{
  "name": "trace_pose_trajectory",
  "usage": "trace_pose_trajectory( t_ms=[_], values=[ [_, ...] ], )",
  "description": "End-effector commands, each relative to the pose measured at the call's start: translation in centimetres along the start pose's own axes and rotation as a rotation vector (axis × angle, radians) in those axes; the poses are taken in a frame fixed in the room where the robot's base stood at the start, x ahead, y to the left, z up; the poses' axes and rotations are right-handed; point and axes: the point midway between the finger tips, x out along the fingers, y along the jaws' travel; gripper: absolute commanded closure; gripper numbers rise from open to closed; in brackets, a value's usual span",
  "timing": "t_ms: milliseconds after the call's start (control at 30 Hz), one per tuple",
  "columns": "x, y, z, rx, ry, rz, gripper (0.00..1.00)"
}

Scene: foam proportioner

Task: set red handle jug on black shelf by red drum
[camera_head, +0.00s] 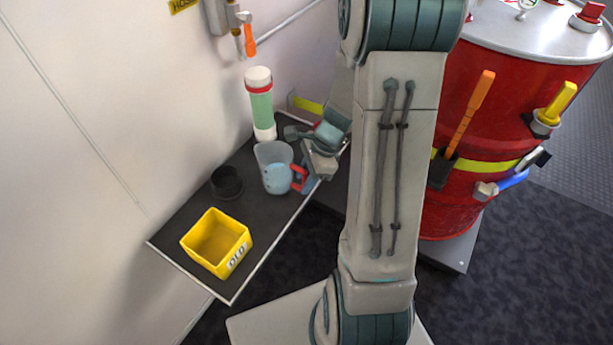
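The clear jug with the red handle (275,171) stands upright on the black shelf (193,227), beside the wall and left of the red drum (472,120). Its red handle (299,178) points right toward my gripper (305,165). My gripper is at the jug's right side, close to the handle. Its fingers are small and partly hidden by my arm, so I cannot tell whether they are closed on the handle. I cannot tell whether the jug's base touches the shelf fully.
A yellow bin (217,243) sits at the shelf's near end. A dark round cup (227,182) is left of the jug. A green and white cylinder (261,105) stands behind it. Tools hang on the drum. My arm blocks the space between shelf and drum.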

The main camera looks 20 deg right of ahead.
Motion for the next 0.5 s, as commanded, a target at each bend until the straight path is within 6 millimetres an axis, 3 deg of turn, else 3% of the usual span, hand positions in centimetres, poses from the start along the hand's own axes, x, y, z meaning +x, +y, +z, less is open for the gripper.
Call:
trace_pose_trajectory(
  t_ms=[300,500],
  values=[
    [-6.9,-0.1,0.1,0.000,0.002,-0.007,0.65],
    [-10.2,-0.1,0.0,0.001,0.002,-0.005,0.65]
  ],
)
